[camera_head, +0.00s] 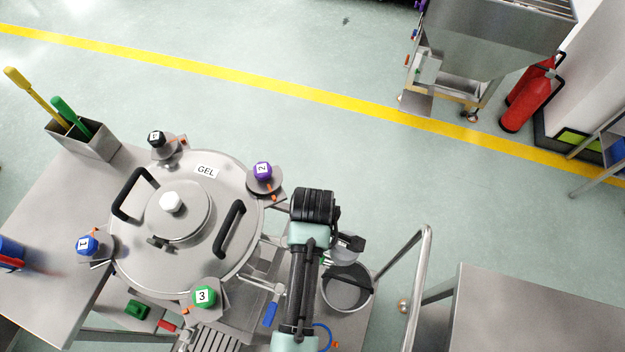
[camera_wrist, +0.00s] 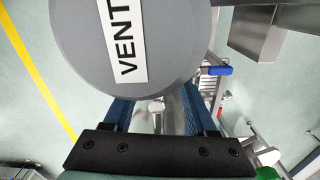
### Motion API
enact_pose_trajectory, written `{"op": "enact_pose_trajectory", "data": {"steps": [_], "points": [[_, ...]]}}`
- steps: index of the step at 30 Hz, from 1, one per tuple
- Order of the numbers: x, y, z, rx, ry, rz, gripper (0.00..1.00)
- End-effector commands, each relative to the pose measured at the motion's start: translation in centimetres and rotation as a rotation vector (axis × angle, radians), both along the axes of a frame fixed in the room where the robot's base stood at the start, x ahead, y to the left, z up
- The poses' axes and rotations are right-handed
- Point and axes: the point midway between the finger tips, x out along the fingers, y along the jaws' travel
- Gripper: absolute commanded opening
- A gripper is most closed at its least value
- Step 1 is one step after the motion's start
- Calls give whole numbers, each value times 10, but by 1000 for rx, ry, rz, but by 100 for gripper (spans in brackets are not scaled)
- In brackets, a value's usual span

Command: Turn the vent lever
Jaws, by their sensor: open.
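A grey round disc marked VENT (camera_wrist: 125,45) fills the upper left of the wrist view. My gripper (camera_wrist: 158,108) is open just below it in that view, with its blue-padded fingers apart. A bright metal part (camera_wrist: 158,106) shows between the fingers, partly covered by the disc; I cannot tell whether it is the vent lever or whether the fingers touch it. The disc hides the fingertips. In the head view my wrist hangs to the right of the large GEL vessel (camera_head: 222,263), and the VENT label cannot be read there.
Numbered knobs, including a purple one (camera_head: 263,171) and a green one (camera_head: 204,296), ring the vessel. A blue-handled lever (camera_head: 270,314) sits near my arm; a blue handle also shows in the wrist view (camera_wrist: 217,70). A metal rail (camera_head: 425,270) stands to the right.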

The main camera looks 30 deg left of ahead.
Motion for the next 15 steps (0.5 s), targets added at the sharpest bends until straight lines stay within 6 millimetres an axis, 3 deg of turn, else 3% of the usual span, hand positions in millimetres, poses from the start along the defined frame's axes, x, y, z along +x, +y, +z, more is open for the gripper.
{"op": "enact_pose_trajectory", "data": {"steps": [12,15], "points": [[0,0,92,0,-4,0,57],[0,0,105,-1,0,0,57]]}}
